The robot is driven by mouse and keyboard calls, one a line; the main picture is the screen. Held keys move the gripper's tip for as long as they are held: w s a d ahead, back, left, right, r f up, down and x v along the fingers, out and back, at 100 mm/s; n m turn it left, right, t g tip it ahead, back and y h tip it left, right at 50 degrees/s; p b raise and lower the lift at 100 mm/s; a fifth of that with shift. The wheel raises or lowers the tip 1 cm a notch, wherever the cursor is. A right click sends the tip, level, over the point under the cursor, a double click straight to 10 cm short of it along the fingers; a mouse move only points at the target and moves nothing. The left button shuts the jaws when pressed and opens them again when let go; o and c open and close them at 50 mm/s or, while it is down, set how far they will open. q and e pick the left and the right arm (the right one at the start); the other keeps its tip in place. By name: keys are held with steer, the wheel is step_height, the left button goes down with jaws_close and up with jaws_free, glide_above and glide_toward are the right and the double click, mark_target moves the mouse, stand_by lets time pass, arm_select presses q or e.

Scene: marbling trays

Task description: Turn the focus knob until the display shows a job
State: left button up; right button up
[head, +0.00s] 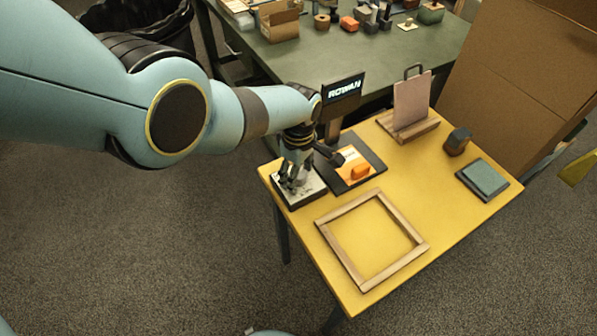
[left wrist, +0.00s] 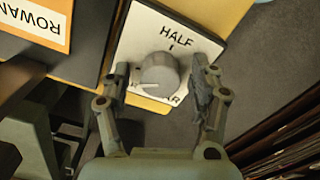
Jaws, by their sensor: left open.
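The focus knob (left wrist: 160,74) is a grey round knob on a white plate (left wrist: 130,50) with HALF printed above it. More lettering below it is partly hidden. A pale pointer line on the knob points to the left. In the head view the plate (head: 311,196) sits at the table's left corner, and my left gripper (head: 294,181) is down over it. The left wrist view shows the gripper open, one finger on each side of the knob; I cannot tell whether they touch it. The dark display (head: 343,94) reads ROWAN. My right gripper is not in view.
On the yellow table (head: 440,205), a dark board (head: 377,163) with an orange ROWAN card lies beside the plate. A wooden frame (head: 405,270), a clipboard stand (head: 412,98), a dark jar (head: 457,141) and a green pad (head: 483,178) also stand there. A cluttered green bench (head: 385,48) is behind.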

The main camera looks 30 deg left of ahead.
arm_select(q)
step_height(320, 180, up, 12)
stand_by(0.7)
stand_by(0.4)
steer(key=s+a+f+m+b, duration=0.2)
steer(key=s+f+m+b, duration=0.3)
steer(key=s+f, duration=1)
steer(key=s+a+f+m+b, duration=0.3)
steer(key=s+f+m+b, duration=0.2)
steer(key=s+f, duration=1)
steer(key=s+a+f+m+b, duration=0.2)
steer(key=s+f+m+b, duration=0.3)
steer(key=s+f, duration=1)
steer(key=shift+a+m+t+y+b, duration=0.3)
steer(key=shift+a+m+t+y, duration=0.1)
steer(key=shift+m, duration=0.6)
